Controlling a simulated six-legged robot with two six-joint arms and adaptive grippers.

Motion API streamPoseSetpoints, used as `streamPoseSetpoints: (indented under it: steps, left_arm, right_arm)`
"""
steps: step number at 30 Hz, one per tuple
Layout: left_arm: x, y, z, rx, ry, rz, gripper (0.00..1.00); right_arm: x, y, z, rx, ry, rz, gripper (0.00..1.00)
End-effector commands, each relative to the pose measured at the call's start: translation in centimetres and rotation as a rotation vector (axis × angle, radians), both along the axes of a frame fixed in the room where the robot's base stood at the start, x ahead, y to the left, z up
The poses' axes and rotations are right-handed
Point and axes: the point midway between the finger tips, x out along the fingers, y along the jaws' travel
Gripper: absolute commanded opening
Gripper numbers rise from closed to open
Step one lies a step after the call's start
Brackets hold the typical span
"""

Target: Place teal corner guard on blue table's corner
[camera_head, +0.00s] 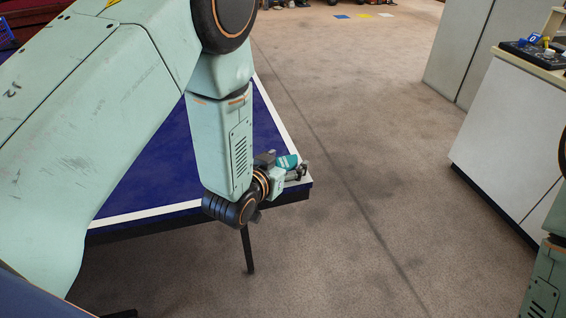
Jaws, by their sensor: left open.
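The blue table (160,178) has white edge lines, and its near right corner points toward the middle of the view. The teal corner guard (287,161) is a small piece close to that corner, right at my left gripper. My left gripper (298,172) is open at the corner, low over the tabletop, with its fingers pointing right. The gripper partly hides the guard, so I cannot tell whether the guard touches the table or sits around the corner. Of my right arm only a part shows at the right edge; its gripper is out of view.
A white cabinet (510,135) stands at the right with a dark board (535,54) on top. Grey panels (460,48) stand behind it. The carpet (350,230) between table and cabinet is clear. Colored squares (363,16) lie far back on the floor.

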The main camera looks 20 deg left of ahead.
Motion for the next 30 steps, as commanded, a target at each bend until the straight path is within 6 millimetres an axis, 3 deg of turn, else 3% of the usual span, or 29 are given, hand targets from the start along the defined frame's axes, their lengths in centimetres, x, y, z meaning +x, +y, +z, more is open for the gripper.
streamPoseSetpoints:
  steps: [5, 19, 30]
  left_arm:
    - [-1.2, 0.2, 0.8, 0.000, 0.003, 0.000, 0.68]
    - [-9.5, 1.6, 3.8, -0.001, 0.002, 0.000, 0.68]
    - [-11.2, 1.9, 4.4, 0.000, 0.000, 0.000, 0.68]
  right_arm:
    - [0.0, 0.0, 0.6, 0.000, 0.000, 0.000, 0.40]
    - [0.0, 0.0, 2.3, 0.000, 0.000, 0.000, 0.40]
    - [0.0, 0.0, 2.4, 0.000, 0.000, 0.000, 0.40]
